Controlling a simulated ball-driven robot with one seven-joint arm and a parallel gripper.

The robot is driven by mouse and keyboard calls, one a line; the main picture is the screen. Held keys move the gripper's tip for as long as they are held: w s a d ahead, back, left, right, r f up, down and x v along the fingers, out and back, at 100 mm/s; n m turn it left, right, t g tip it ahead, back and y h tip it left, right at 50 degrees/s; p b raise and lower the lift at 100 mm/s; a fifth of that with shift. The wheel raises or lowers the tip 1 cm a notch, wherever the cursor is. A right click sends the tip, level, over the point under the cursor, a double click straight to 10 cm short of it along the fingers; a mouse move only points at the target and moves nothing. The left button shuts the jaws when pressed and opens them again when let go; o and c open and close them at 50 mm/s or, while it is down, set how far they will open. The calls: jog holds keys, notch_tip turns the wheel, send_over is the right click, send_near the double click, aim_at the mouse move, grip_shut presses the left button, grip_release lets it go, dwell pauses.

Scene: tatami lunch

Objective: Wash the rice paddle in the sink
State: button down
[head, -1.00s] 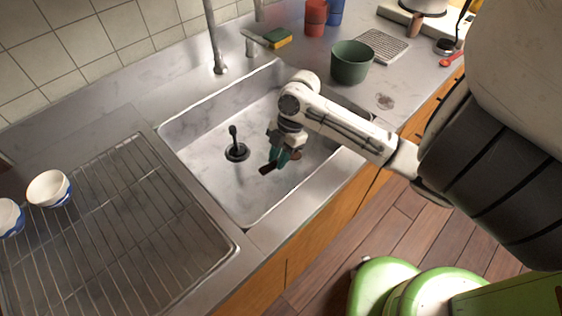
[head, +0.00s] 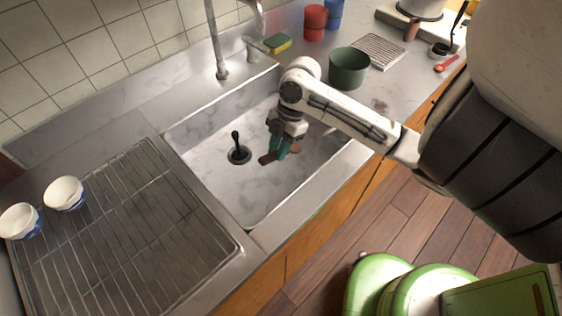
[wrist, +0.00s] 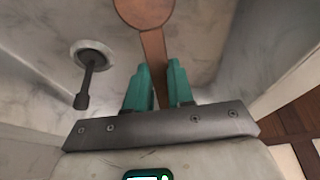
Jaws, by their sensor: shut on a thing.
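The rice paddle is brown, with a round end (wrist: 145,10) and a straight handle (wrist: 154,52) in the wrist view. My gripper (wrist: 159,70) is shut on the handle with its green fingers. In the head view my gripper (head: 281,148) is inside the sink, and a brown part of the paddle (head: 267,158) shows beside the fingers. The grey sink (head: 235,192) shows no clear water. I cannot tell whether the paddle touches the sink floor. The tap (head: 218,55) rises behind the sink, its upper part cut by the picture edge.
A black plug (head: 235,140) stands in the sink left of my gripper. A wire rack (head: 125,240) with two bowls (head: 64,193) lies left.

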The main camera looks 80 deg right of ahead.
jog(key=shift+r+p, duration=2.65)
jog(key=shift+r, duration=1.35)
jog(key=shift+r, duration=0.15)
jog(key=shift+r+p, duration=1.7)
jog(key=shift+r, duration=0.65)
